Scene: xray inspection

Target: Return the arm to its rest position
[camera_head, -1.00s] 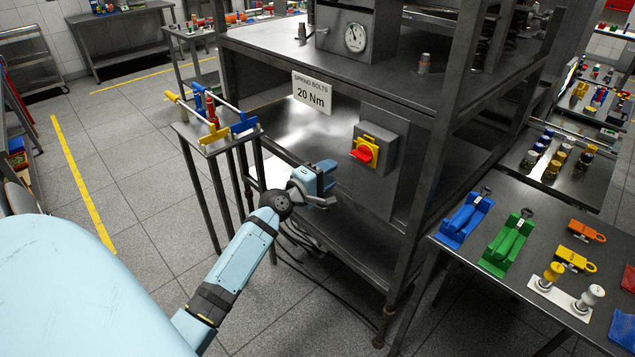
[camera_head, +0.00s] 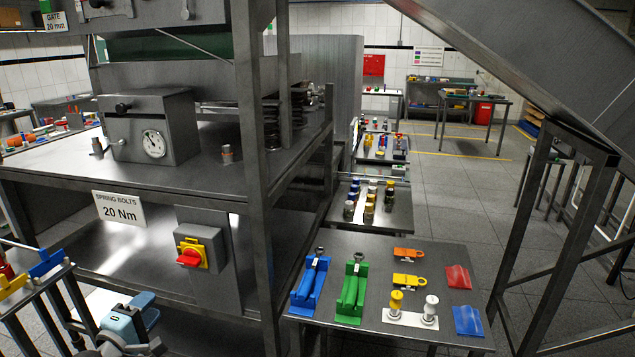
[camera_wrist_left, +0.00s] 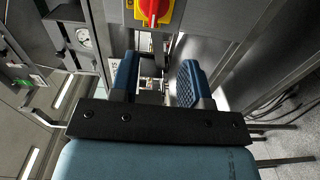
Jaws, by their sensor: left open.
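My left gripper (camera_head: 135,318) shows at the bottom left of the head view, pale blue with dark blue fingers. It is in front of the steel machine frame, below and left of the red rotary switch (camera_head: 190,257) on its yellow plate, and apart from it. In the left wrist view my left gripper (camera_wrist_left: 158,82) has its two blue fingers spread apart with nothing between them. The red switch (camera_wrist_left: 152,8) shows at the top of that view, beyond the fingers. Most of my left arm is out of the head view. My right gripper is not in view.
A small table (camera_head: 28,288) with blue and yellow parts stands left of the gripper. A side table (camera_head: 455,258) holds blue and green holders, orange and yellow tags and bolts. A pressure gauge (camera_head: 154,144) sits on the upper shelf. Open floor (camera_head: 455,180) lies at the back right.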

